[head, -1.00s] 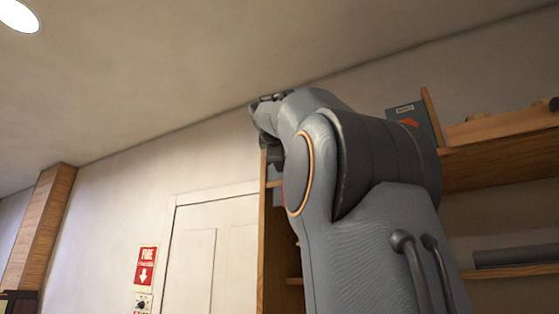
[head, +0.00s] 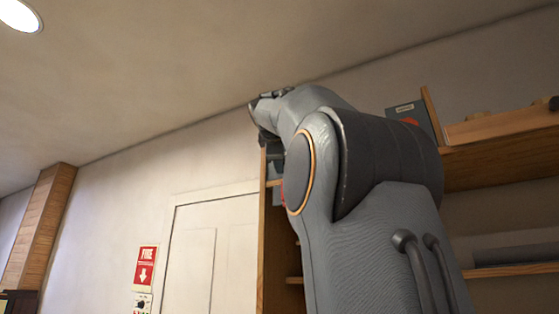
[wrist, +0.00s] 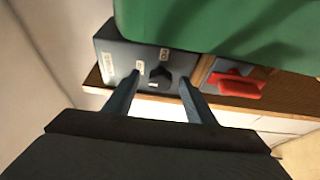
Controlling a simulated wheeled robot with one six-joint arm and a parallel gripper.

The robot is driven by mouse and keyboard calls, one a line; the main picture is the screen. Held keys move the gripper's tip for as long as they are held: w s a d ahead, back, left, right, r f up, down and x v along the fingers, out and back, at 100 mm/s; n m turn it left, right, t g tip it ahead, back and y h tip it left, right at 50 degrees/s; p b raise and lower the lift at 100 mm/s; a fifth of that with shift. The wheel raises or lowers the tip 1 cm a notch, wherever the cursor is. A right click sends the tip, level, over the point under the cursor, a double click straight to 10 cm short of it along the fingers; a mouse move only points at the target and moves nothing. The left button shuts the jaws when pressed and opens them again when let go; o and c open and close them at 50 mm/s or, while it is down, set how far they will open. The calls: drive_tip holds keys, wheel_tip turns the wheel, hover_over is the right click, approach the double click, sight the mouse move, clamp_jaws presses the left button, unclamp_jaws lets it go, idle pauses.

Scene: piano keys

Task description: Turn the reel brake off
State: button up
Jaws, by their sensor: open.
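In the wrist view a dark grey box (wrist: 120,50) with small pale labels is mounted on a wooden board. It carries a small black knob (wrist: 158,75), which may be the reel brake control; the labels are too small to read surely. My gripper (wrist: 160,78) is open, with one finger on each side of the knob in the picture. The fingertips overlap the box's face; I cannot tell whether they touch the knob. Nothing is held. In the head view my arm hides the gripper and the knob.
A large green body (wrist: 220,25) sits close above the box in the wrist view. A red handle (wrist: 235,84) on another grey box is to the right. In the head view, a wooden shelf (head: 500,172) stands right and a white door (head: 212,250) left, beside a red fire sign (head: 146,266).

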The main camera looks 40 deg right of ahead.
drive_tip(key=b+v, duration=0.3)
drive_tip(key=v, duration=0.4)
drive_tip(key=shift+s+a+r, duration=0.1)
drive_tip(key=shift+s+a, duration=0.05)
idle(0.3)
